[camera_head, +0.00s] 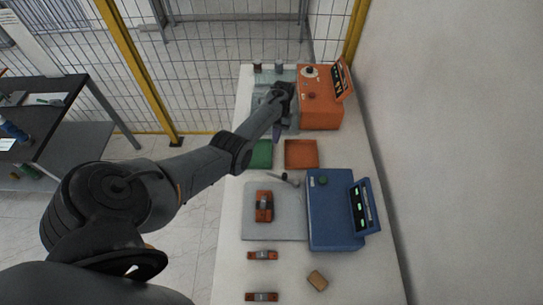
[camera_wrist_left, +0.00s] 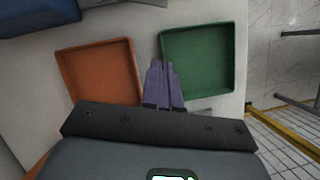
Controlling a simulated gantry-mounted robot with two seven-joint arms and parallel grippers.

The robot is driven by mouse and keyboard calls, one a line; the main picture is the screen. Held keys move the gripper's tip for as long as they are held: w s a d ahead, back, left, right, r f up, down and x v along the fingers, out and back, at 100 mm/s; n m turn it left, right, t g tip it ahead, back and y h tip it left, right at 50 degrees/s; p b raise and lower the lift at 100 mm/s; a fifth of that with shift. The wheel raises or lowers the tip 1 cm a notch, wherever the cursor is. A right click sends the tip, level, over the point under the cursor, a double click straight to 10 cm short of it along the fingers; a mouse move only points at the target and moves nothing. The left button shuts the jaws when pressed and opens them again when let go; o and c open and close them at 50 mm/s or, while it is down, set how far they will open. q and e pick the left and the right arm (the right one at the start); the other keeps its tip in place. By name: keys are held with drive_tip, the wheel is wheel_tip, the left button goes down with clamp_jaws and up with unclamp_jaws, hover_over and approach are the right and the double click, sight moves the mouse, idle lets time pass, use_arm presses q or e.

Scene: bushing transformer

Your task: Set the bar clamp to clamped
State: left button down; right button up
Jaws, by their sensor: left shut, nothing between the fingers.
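My left gripper (camera_head: 277,133) reaches in over the far part of the table, pointing down above the gap near the trays. Its purple fingers (camera_wrist_left: 160,70) are closed together with nothing between them, in the left wrist view. A small grey and black lever-like part (camera_head: 287,179), which may be the bar clamp, is at the far edge of a grey plate (camera_head: 283,225) beside the blue machine. Its setting is too small to tell. A second grey fixture (camera_head: 262,84) beside the orange machine is partly hidden by my arm. My right gripper is not in view.
A green tray (camera_head: 259,154) and an orange tray (camera_head: 301,154) lie side by side below my gripper. An orange machine (camera_head: 319,105) and a blue machine (camera_head: 333,228) line the right side. An orange part (camera_head: 264,205) sits on the plate. Wire fencing (camera_head: 235,40) stands behind.

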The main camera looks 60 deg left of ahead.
use_arm(q)
drive_tip(key=b+x, duration=0.4)
drive_tip(key=x, duration=0.5)
drive_tip(key=shift+f, duration=0.45)
drive_tip(key=s+d+p, duration=0.1)
drive_tip(key=p, duration=0.1)
drive_tip(key=shift+s+d+r+p, duration=0.25)
drive_tip(key=shift+s+d+p, duration=0.1)
drive_tip(key=shift+s+d, duration=0.05)
drive_tip(key=shift+s+d+p, duration=0.2)
drive_tip(key=shift+p, duration=0.1)
drive_tip(key=shift+s+d+f+p, duration=0.2)
drive_tip(key=shift+s+d+p, duration=0.15)
drive_tip(key=shift+s, duration=0.05)
drive_tip(key=shift+d, duration=0.1)
